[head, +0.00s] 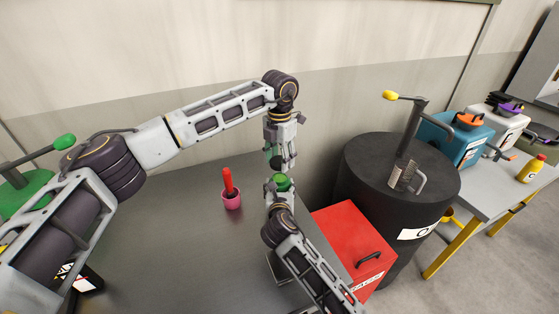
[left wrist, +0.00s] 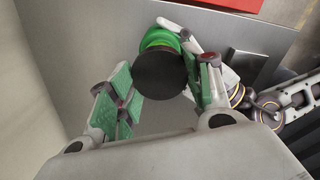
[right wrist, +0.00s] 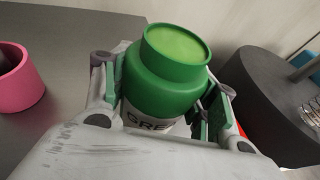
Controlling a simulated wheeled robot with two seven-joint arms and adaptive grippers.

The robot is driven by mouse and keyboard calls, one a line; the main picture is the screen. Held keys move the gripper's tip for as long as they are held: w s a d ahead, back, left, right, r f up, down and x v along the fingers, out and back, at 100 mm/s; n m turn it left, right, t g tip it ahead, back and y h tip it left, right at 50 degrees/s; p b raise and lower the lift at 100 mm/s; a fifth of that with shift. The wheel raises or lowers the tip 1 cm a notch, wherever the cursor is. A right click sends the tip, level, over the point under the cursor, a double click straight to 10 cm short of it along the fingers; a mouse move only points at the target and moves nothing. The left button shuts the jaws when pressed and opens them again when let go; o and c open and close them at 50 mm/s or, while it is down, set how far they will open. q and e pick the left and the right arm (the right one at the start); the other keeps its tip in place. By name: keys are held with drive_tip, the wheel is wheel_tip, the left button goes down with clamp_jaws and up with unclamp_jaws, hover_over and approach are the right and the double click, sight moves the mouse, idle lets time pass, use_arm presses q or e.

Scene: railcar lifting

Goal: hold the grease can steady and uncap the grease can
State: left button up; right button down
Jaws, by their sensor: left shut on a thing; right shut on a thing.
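The green grease can (right wrist: 165,85) stands between the fingers of my right gripper (head: 281,190), which is shut on it. In the right wrist view its neck is bare, with a light green top (right wrist: 178,44). My left gripper (head: 283,158) is above the can, pointing down, and is shut on a round black cap (left wrist: 160,74). In the head view the cap (head: 276,162) appears apart from the can, just above it. In the left wrist view the cap hides part of the can (left wrist: 160,38).
A pink cup (head: 232,201) with a red-handled tool stands on the grey table (head: 180,240), left of the can. A red box (head: 352,240) and a large black drum (head: 385,180) are to the right. The table's left part is mostly clear.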

drive_tip(key=shift+c, duration=1.8)
unclamp_jaws()
drive_tip(key=shift+s, duration=0.2)
drive_tip(key=v, duration=1.1)
drive_tip(key=shift+s, duration=0.3)
drive_tip(key=shift+r, duration=0.15)
